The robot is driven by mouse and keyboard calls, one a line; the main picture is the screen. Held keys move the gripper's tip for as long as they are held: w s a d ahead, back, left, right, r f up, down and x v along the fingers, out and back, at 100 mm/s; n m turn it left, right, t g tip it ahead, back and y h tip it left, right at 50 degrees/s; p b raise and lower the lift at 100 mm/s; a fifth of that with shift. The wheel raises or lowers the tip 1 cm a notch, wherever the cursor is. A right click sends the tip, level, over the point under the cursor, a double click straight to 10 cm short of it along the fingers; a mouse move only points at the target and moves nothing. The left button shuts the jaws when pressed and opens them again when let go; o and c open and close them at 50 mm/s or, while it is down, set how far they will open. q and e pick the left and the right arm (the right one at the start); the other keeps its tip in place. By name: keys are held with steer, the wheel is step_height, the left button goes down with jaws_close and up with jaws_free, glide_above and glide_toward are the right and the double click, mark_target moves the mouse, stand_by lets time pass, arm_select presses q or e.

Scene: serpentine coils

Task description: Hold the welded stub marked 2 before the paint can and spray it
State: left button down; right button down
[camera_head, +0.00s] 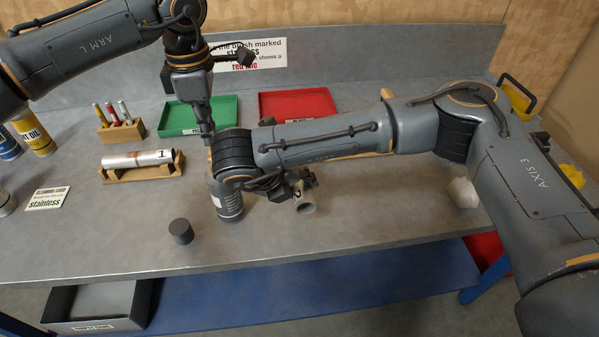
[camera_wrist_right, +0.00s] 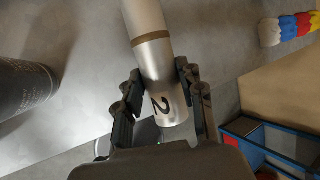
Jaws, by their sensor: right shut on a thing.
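The stub marked 2 (camera_wrist_right: 168,92) is a silvery tube with a brownish band across it and a dull grey far part. My right gripper (camera_wrist_right: 160,95) is shut around its marked end. In the head view a bit of the stub (camera_head: 306,207) shows below my right gripper (camera_head: 293,187), above the bench. The dark paint can (camera_head: 228,203) stands upright just left of it, its top hidden by my right arm. It also shows in the right wrist view (camera_wrist_right: 22,88), apart from the stub. My left gripper (camera_head: 207,137) points down above the can; its fingertips are partly hidden.
A black cap (camera_head: 181,231) lies on the bench front. A stub marked 1 (camera_head: 139,159) rests on a wooden cradle (camera_head: 113,176). Green (camera_head: 172,118) and red (camera_head: 335,103) trays, a marker rack (camera_head: 135,132) and a sign card (camera_head: 47,198) stand around.

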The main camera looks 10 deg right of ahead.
arm_select(q)
steer(key=shift+f, duration=0.95)
steer(key=shift+f, duration=0.25)
stand_by(0.7)
steer(key=shift+f, duration=0.75)
steer(key=shift+s+f, duration=0.1)
stand_by(0.3)
steer(key=shift+r, duration=3.05)
steer(key=shift+f, duration=0.1)
